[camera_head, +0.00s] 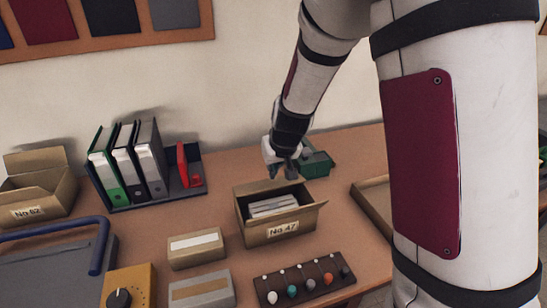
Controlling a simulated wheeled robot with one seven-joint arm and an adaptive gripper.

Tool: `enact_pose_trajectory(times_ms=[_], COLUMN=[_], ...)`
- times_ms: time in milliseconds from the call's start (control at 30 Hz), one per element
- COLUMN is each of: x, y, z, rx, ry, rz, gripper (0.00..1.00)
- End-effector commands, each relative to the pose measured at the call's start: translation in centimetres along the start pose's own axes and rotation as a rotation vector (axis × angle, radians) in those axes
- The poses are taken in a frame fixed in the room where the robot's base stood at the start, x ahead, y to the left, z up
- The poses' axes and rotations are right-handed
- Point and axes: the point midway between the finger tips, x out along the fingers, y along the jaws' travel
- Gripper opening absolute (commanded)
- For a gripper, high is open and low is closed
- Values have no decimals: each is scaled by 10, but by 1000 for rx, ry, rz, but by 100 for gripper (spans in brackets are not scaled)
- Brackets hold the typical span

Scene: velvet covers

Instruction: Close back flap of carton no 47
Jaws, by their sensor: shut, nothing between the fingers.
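Carton No 47 (260,236) is a brown cardboard box on the table, with its label on the front. Its top is open and a stack of pale, flat items (273,206) shows inside. A flap juts out at its right side. The back edge (262,186) stands just in front of my gripper; how far the back flap is folded is hard to tell. My gripper (283,173) is shut and empty, pointing down above and behind the carton's back edge. I cannot tell whether it touches the flap.
A green object (316,164) sits right behind the carton. Binders (150,160) and a red item stand in a rack at left, beside carton No 62 (40,190). Small boxes (195,250) and a peg board (305,282) lie in front. A wooden tray (374,205) is at right.

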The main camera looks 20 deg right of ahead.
Motion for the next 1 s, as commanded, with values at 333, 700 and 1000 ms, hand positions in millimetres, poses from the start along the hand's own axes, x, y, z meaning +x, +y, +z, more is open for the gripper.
enact_pose_trajectory(times_ms=[333,700,1000], x=[14,19,30], y=[0,0,0], z=[15,17,34], rx=[0,0,-1], ry=[2,1,1], rz=[0,0,0], gripper=[0,0,0])
